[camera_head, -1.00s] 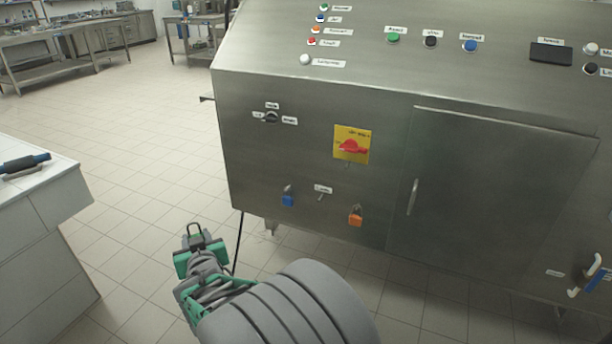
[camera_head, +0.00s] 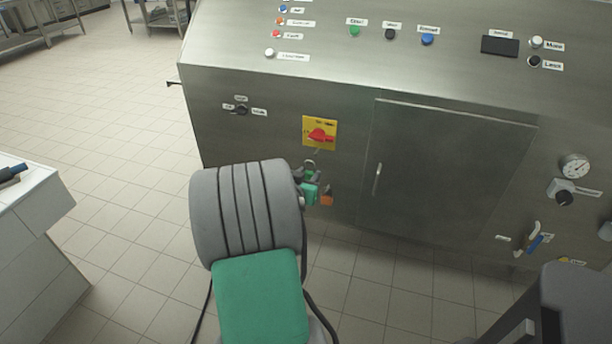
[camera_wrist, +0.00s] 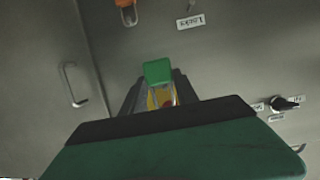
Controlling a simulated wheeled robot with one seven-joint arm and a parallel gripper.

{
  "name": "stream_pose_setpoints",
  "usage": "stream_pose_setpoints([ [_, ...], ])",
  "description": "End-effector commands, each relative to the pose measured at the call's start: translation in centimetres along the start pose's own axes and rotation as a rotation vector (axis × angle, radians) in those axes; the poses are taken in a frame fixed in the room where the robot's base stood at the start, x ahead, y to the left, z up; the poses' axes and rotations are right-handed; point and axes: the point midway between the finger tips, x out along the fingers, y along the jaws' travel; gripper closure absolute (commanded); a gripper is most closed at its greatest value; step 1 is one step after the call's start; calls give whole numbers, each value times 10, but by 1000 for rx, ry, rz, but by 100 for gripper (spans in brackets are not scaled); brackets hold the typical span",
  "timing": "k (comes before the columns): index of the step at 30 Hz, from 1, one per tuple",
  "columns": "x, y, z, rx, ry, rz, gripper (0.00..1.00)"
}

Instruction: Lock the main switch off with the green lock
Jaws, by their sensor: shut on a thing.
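The main switch (camera_head: 319,134) is a red rotary handle on a yellow plate on the steel front panel. My gripper (camera_head: 307,180) is just below it, in front of the panel. It is shut on the green lock (camera_wrist: 157,72), whose body sits between the dark fingers in the wrist view. The lock's shackle (camera_head: 309,163) shows above the fingers in the head view, below the switch and apart from it as far as I can tell. In the wrist view the yellow plate and red handle (camera_wrist: 166,97) show partly behind the lock and shackle.
An orange lock (camera_head: 327,196) hangs close beside my gripper and also shows in the wrist view (camera_wrist: 127,12). A cabinet door handle (camera_head: 377,179) is to the right, a small black selector (camera_head: 241,110) to the left. My arm hides the panel's lower left.

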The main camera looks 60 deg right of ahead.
Motion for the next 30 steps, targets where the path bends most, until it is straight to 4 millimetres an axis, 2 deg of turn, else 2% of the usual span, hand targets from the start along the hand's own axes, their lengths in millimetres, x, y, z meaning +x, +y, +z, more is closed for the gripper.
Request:
stream_pose_setpoints([
  [27,62,-1,-15,1,1,-2,100],
  [30,71,0,-10,0,3,-1,100],
])
